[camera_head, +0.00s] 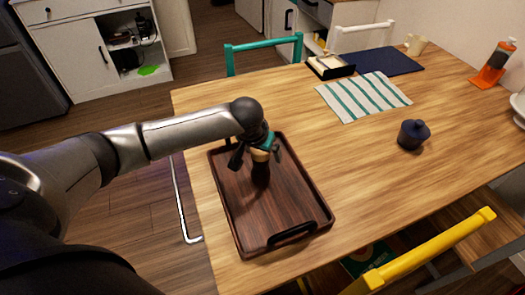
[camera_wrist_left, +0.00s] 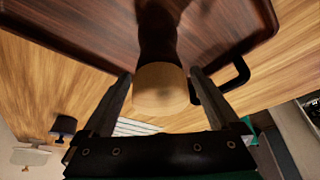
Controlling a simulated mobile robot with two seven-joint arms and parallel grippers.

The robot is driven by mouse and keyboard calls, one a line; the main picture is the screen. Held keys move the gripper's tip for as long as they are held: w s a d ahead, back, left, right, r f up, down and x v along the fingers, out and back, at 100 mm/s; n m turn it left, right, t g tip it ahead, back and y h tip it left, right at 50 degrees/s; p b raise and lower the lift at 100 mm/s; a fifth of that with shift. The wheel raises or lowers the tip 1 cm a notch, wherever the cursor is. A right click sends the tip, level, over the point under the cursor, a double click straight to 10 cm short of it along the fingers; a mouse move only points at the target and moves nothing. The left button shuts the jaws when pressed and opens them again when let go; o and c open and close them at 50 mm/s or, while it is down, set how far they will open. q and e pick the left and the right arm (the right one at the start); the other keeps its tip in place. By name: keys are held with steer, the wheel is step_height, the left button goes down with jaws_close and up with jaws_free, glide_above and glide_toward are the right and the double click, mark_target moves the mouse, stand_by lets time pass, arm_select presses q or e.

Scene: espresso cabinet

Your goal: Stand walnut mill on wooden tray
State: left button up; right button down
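The walnut mill (camera_head: 261,174), dark brown with a tan top, stands upright on the dark wooden tray (camera_head: 232,213), toward its far end. My left gripper (camera_head: 258,158) is above the tray with its fingers spread on either side of the mill's top. In the left wrist view the mill's tan top (camera_wrist_left: 160,88) sits between the two fingers (camera_wrist_left: 161,76), and its dark body runs down to the tray (camera_wrist_left: 70,22). The fingers look apart from the mill, though contact at the tips is hard to judge. My right gripper is not in view.
Beyond are a striped cloth (camera_head: 362,96), a navy mat (camera_head: 388,61) and an orange-based bottle (camera_head: 492,65). The tray's handle (camera_head: 292,233) faces the near side. The table between tray and pot is clear.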

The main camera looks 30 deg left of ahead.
arm_select(q)
steer(key=shift+r, duration=0.2)
steer(key=p+v, duration=0.3)
steer(key=v, duration=0.9)
